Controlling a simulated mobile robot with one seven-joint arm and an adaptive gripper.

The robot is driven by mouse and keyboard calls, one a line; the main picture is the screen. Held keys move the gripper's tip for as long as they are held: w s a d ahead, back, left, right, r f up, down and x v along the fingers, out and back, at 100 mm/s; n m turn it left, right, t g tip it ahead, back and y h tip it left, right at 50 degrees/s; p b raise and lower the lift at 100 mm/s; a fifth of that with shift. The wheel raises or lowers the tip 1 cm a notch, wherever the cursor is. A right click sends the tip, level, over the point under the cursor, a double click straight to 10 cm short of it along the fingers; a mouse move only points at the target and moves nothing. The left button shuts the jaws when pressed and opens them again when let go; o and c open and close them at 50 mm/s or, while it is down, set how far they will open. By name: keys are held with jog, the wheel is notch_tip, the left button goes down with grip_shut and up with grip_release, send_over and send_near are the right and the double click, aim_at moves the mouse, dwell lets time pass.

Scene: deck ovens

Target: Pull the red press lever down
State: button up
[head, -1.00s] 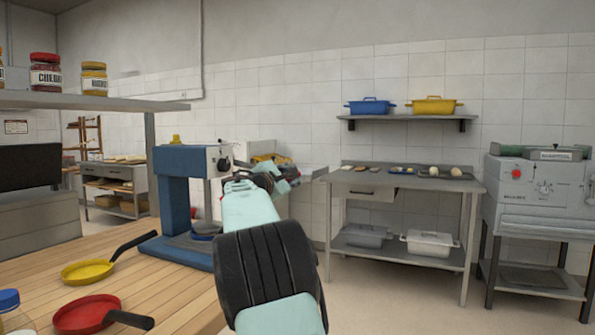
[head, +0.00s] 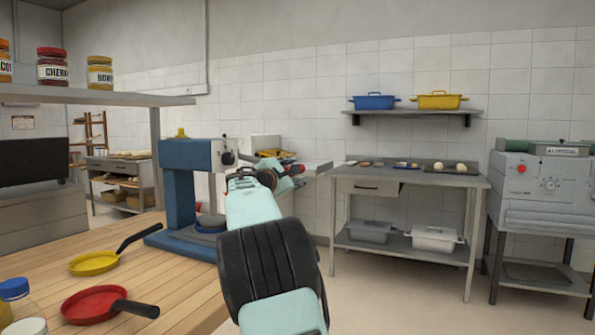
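A blue press (head: 180,190) with a pale front plate and a dark knob (head: 228,158) stands at the far end of the wooden counter, left of my arm. My gripper (head: 292,172) is at the end of my outstretched arm, to the right of the press. It is small and seen from behind, so its fingers cannot be made out. A small reddish piece shows at the gripper; I cannot tell whether it is the red press lever or part of the gripper. No lever shows clearly elsewhere, and my arm may hide it.
The wooden counter (head: 190,285) holds a yellow pan (head: 93,263) and a red pan (head: 90,304). A shelf (head: 100,94) with jars hangs above it. A steel table (head: 440,180) and a grey machine (head: 545,195) stand at right. The floor between is clear.

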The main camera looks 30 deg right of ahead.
jog(key=shift+w+a+f, duration=0.3)
jog(key=shift+a+f, duration=0.1)
jog(key=shift+f, duration=0.05)
jog(key=shift+s+a, duration=0.3)
jog(key=shift+a, duration=0.2)
jog(key=s+v, duration=0.1)
jog(key=v, duration=0.9)
jog(key=shift+r, duration=0.4)
jog(key=shift+s+d+r, duration=0.1)
jog(key=shift+s+d, duration=0.05)
jog(key=shift+d, duration=0.05)
